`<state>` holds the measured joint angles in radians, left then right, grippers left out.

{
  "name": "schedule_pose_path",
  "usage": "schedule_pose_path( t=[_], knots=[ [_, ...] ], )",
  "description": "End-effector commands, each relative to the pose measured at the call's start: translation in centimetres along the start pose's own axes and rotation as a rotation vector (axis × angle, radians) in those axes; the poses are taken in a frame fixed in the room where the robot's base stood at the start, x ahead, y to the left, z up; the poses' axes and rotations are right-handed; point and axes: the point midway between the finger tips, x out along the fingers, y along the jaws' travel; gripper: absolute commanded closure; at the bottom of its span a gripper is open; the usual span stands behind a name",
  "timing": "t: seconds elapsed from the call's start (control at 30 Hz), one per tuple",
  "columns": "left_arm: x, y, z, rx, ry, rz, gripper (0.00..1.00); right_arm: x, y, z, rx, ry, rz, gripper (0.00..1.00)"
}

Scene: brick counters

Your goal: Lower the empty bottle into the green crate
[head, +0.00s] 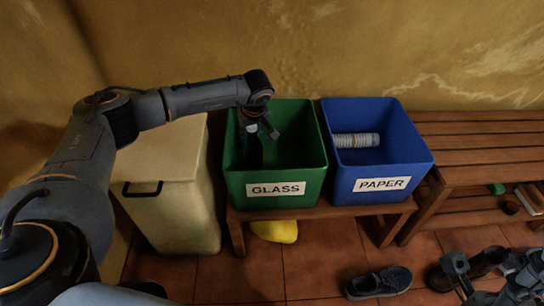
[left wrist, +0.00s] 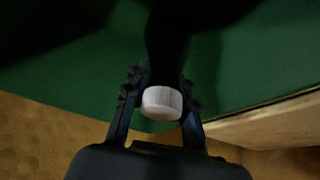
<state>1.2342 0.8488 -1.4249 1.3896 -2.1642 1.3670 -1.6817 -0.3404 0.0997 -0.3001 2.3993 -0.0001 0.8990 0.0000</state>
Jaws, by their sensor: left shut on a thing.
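The green crate (head: 312,180), labelled GLASS, stands on a low wooden bench. My left gripper (head: 262,130) reaches down into its opening and is shut on the bottle. The left wrist view shows the bottle's white cap (left wrist: 162,103) between the fingers of this gripper (left wrist: 160,108). The bottle's dark body (left wrist: 172,38) extends beyond the cap against the green crate wall (left wrist: 70,75). Shadow hides its lower end, so I cannot tell whether it touches the crate floor. My right gripper (head: 490,272) is partly in view at the bottom right; its jaw state is unclear.
A blue crate (head: 410,154) labelled PAPER, holding a pale ribbed cylinder (head: 356,140), stands right of the green crate. A cream bin (head: 165,205) stands left. A slatted bench (head: 480,150) is at the right. A dark shoe (head: 379,282) lies on the tiled floor.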

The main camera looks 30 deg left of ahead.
Motion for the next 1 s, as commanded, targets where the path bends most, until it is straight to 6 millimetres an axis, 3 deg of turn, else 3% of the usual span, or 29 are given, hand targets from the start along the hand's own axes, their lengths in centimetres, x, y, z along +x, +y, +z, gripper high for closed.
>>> schedule_pose_path(
  t=[0.73, 0.77, 0.8, 0.9, 1.0],
  knots=[
    [0.71, 0.04, 0.29, 0.000, 0.001, 0.001, 1.00, -0.60, 0.02, 0.10, 0.000, -0.010, 0.003, 0.60],
    [0.71, 0.04, 0.29, 0.000, 0.001, 0.001, 0.71, -0.60, 0.02, 0.10, 0.000, -0.010, 0.003, 0.60],
    [0.71, 0.04, 0.28, 0.000, 0.001, 0.001, 0.62, -0.60, 0.02, 0.10, 0.000, -0.010, 0.003, 0.60],
    [0.72, 0.03, 0.29, 0.000, 0.000, 0.001, 0.47, -0.59, 0.02, 0.10, 0.000, -0.010, 0.003, 0.60],
    [0.73, 0.02, 0.29, 0.000, 0.000, 0.001, 0.47, -0.59, 0.02, 0.09, 0.000, -0.010, 0.003, 0.60]
  ],
)
